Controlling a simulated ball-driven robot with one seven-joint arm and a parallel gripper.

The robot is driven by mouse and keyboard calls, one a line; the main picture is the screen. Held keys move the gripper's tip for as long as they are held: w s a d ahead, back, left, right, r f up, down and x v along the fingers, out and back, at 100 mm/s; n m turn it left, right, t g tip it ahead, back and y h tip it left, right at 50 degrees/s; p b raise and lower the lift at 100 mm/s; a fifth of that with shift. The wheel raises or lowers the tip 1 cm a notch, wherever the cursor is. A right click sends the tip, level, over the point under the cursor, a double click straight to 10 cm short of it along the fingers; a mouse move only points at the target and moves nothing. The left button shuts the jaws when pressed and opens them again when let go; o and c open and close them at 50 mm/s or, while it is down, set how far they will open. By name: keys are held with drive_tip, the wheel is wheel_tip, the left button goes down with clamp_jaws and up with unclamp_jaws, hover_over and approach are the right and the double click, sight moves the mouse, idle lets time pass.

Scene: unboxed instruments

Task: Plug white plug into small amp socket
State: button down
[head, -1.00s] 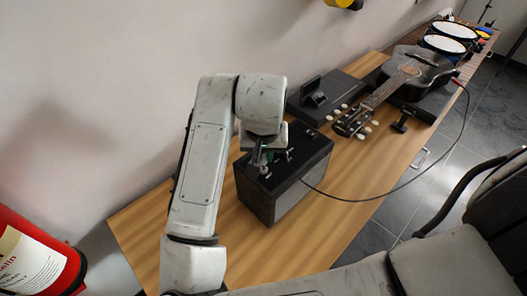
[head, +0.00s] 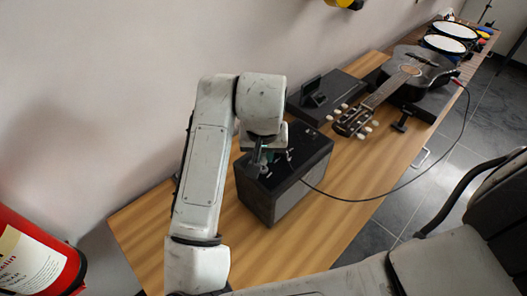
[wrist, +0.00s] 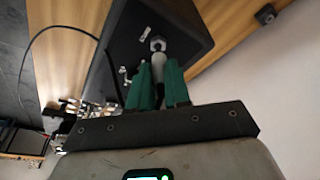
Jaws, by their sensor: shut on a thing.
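The small amp (head: 300,185) is a dark box standing on the wooden table, with its top panel facing up. My gripper (head: 257,168) is over the left part of that panel. In the wrist view my gripper (wrist: 159,66) has its green fingers shut on the pale white plug (wrist: 159,70). The plug points at a silver hex-nut socket (wrist: 157,43) on the amp's dark panel. Its front end overlaps the socket in that view, and I cannot tell whether it is inside. In the head view my gripper hides the plug.
A black cable (head: 400,187) runs from the amp to the dark guitar (head: 418,72). A black flat case (head: 330,98) lies behind the amp. Drums (head: 450,38) stand at the far end. A red extinguisher (head: 35,260) is at lower left. Bare table lies left of the amp.

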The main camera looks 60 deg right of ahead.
drive_tip(key=shift+f+b, duration=0.8)
drive_tip(key=shift+f, duration=0.2)
idle(0.4)
drive_tip(key=c, duration=1)
unclamp_jaws()
drive_tip(key=v, duration=1)
drive_tip(key=shift+r, duration=0.4)
